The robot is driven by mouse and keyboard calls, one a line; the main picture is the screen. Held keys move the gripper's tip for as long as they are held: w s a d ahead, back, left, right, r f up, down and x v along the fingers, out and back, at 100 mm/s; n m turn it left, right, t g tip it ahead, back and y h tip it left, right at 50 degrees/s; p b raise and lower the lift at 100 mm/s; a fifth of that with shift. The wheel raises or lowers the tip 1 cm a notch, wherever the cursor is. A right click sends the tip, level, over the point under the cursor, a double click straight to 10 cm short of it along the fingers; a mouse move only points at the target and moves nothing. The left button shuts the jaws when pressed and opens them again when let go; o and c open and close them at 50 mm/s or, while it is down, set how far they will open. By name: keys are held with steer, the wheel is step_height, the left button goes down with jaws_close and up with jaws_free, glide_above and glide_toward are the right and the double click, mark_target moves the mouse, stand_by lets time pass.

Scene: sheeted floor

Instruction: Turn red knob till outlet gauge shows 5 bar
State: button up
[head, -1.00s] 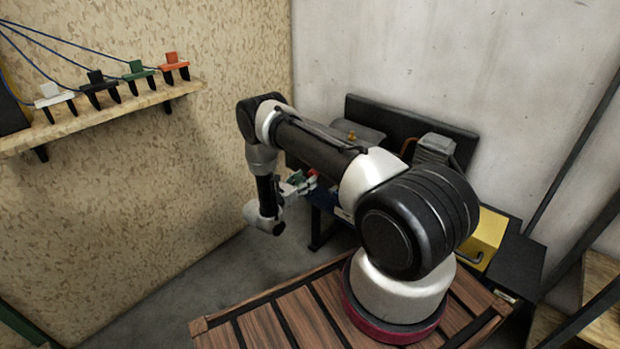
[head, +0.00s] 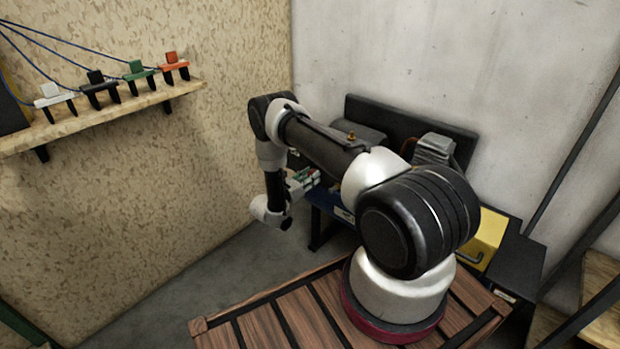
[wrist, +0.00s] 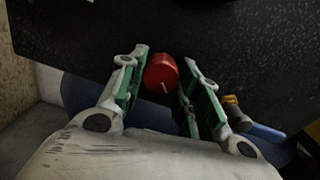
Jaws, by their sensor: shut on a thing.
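The red knob (wrist: 160,73), a short cylinder with a pale line on it, sits in front of a dark speckled surface in the wrist view. My gripper (wrist: 164,60) has its green-padded fingers on either side of the knob and is shut on it. In the head view my gripper (head: 303,180) is beside the dark machine at the back, and I cannot make out the knob there. No outlet gauge face can be read in either view.
A brass-coloured fitting (wrist: 236,112) and blue parts lie close to the right finger. A wooden shelf (head: 105,118) at the left holds several coloured clip-like items with blue cables. A yellow box (head: 487,238) stands at the right. Bare floor shows at the left.

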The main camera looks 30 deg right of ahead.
steer(key=m, duration=1.3)
stand_by(0.4)
steer(key=shift+m, duration=0.5)
steer(key=o, duration=1)
steer(key=shift+w, duration=0.1)
steer(key=shift+a, duration=0.2)
steer(key=v, duration=1.1)
steer(key=shift+s+a, duration=0.2)
steer(key=shift+a, duration=0.15)
